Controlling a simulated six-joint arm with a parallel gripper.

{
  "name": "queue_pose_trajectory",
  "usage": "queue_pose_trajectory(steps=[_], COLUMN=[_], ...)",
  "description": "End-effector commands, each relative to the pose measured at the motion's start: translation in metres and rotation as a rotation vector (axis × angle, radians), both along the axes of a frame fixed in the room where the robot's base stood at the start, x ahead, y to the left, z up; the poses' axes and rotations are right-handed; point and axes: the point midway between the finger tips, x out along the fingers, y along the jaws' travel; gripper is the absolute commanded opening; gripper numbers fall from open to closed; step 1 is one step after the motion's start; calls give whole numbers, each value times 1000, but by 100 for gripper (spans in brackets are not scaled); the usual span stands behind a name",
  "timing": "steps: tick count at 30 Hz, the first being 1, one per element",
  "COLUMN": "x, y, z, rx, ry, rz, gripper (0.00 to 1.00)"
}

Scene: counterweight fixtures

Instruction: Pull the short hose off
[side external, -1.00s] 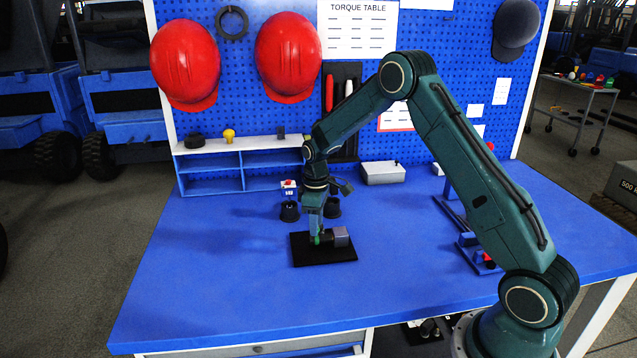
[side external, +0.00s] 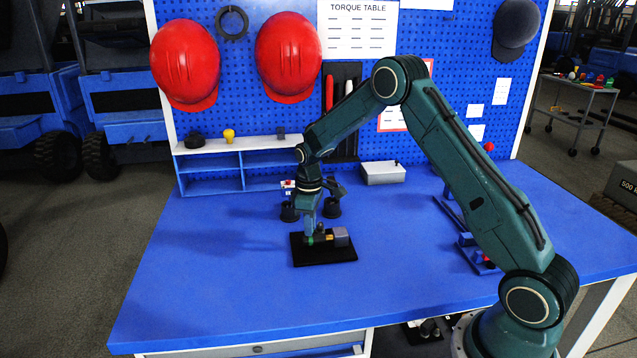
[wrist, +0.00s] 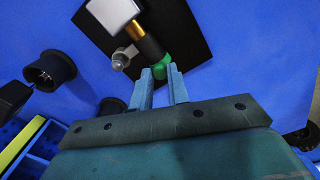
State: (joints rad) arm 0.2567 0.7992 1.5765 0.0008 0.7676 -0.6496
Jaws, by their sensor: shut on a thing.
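A short black hose (wrist: 150,46) with a green end (wrist: 163,68) lies over a black base plate (wrist: 190,35). A brass fitting (wrist: 135,29) shows between the hose and a grey block (wrist: 108,10); in the side view the brass (side external: 330,238) also shows beside the block (side external: 341,237). The hose's inner end meets the brass in the wrist view; how much it still overlaps I cannot tell. My gripper (wrist: 162,76) is shut on the hose at its green end, partly hiding it. In the side view my gripper (side external: 310,236) is at the plate's left part.
A small grey knob (wrist: 120,60) sits beside the hose. Dark round cups (side external: 289,211) stand behind the plate, close to my wrist. A blue shelf (side external: 215,170) and a grey box (side external: 383,173) are farther back. The table's left and front are clear.

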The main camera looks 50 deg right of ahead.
Motion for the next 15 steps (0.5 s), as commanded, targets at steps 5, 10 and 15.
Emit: queue_pose_trajectory(steps=[5, 10, 15], x=[10, 10, 9], y=[10, 9, 9], z=[1, 1, 1], rx=[0, 1, 0], ry=[-3, -4, -3], rz=[2, 2, 2], gripper=[0, 0, 39])
